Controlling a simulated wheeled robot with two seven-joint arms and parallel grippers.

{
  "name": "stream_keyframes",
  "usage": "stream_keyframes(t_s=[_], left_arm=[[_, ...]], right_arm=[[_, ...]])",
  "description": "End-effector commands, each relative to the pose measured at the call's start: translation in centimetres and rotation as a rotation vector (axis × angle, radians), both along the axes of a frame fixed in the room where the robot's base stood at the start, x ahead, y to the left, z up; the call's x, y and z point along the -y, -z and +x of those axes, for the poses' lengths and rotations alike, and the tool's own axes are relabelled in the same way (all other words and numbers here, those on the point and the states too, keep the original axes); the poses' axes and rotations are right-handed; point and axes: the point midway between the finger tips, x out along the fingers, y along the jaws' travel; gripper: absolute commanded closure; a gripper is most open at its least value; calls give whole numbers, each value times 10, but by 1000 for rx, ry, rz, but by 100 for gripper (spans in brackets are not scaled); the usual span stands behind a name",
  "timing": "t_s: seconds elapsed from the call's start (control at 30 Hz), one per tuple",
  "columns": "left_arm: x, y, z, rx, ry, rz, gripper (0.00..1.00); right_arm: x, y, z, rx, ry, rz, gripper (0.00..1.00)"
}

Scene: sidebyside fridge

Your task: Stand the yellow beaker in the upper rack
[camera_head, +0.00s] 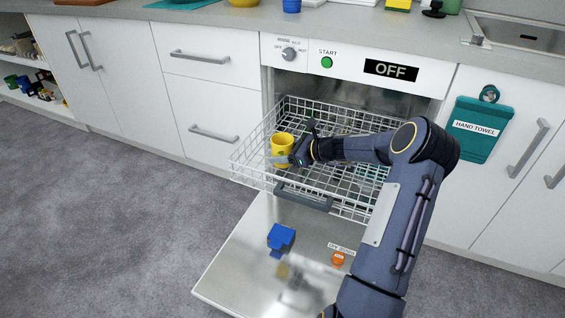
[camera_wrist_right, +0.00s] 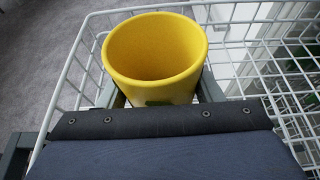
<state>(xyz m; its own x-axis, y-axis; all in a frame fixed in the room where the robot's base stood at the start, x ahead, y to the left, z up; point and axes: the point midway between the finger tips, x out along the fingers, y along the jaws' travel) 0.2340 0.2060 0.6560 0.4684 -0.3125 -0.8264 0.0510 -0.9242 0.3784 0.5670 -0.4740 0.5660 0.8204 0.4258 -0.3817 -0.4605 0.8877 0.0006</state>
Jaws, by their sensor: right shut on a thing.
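The yellow beaker (camera_head: 281,146) is upright with its open mouth up, at the left part of the pulled-out white wire upper rack (camera_head: 254,143). My right gripper (camera_head: 284,157) reaches in from the right and is shut on the beaker. In the right wrist view the beaker (camera_wrist_right: 155,55) stands between the two fingers, with the rack's wire wall (camera_wrist_right: 75,75) just behind and left of it. Whether the beaker's base touches the rack floor is hidden by the gripper. My left gripper is not in view.
The dishwasher door (camera_head: 235,265) is folded down, with a blue item (camera_head: 281,237) and an orange item (camera_head: 338,258) over it. A grey handle (camera_head: 303,197) is on the rack's front. The dark panel reads OFF (camera_head: 391,69). A teal hand towel (camera_head: 477,130) hangs at right.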

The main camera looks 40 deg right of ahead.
Motion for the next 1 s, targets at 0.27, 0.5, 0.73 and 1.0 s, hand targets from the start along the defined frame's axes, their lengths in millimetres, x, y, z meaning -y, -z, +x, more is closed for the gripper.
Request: stream_keyframes(t_s=[0.27, 0.5, 0.73, 1.0], left_arm=[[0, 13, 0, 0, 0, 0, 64], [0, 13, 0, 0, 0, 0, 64], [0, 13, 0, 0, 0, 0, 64], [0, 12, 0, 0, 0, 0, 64]], right_arm=[[0, 31, 0, 0, 1, 0, 64], [0, 32, 0, -1, 1, 0, 64], [0, 33, 0, -1, 1, 0, 19], [0, 31, 0, -1, 1, -1, 19]])
